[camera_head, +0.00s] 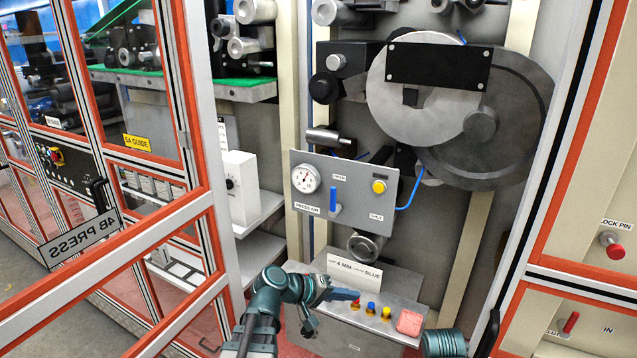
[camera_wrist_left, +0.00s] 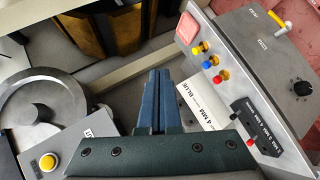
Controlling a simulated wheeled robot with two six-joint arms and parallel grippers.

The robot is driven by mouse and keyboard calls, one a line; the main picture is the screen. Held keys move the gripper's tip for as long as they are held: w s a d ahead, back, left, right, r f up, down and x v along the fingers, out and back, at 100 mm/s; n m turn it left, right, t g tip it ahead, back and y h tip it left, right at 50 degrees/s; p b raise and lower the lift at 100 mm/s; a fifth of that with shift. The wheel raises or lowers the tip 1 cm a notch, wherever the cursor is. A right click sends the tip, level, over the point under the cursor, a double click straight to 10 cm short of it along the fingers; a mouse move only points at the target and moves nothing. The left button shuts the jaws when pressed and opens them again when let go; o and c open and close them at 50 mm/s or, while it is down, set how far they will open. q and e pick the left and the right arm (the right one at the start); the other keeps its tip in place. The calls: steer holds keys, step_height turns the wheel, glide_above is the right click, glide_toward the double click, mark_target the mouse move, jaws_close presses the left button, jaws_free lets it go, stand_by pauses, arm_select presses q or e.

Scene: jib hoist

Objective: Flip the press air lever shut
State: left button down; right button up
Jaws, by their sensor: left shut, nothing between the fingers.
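The press air lever (camera_head: 335,203) is a blue handle on the grey panel (camera_head: 352,163). It points up towards the OPEN label; the SHUT label (camera_head: 376,216) is at its lower right. My left gripper (camera_head: 347,294) is below the panel, in front of the lower box and apart from the lever. Its dark blue fingers (camera_wrist_left: 160,82) are shut and empty in the left wrist view. That view shows the panel's yellow button (camera_wrist_left: 47,162) at lower left, but I cannot make out the lever there. My right gripper is not in view.
The lower box (camera_head: 345,330) carries red, blue and yellow fittings, a pink pad (camera_head: 409,322) and a 4 MM BLUE card (camera_head: 354,272). Orange-edged door frames (camera_head: 190,100) flank the bay. A large grey disc (camera_head: 505,115) is above right of the panel.

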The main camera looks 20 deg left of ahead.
mark_target(335, 200)
arm_select(q)
steer(key=w+a+r+n+t+y+p, duration=0.1)
steer(key=a+r+n+t+y+p, duration=0.2)
steer(key=a+r, duration=1.6)
steer(key=n+t+p, duration=0.4)
steer(key=n+t, duration=0.1)
steer(key=shift+w+a+r+t, duration=0.15)
steer(key=shift+a+r+t, duration=0.2)
steer(key=shift+a+t, duration=0.05)
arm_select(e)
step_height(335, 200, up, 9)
arm_select(q)
steer(key=x, duration=1)
steer(key=d, duration=0.4)
steer(key=shift+f, duration=0.1)
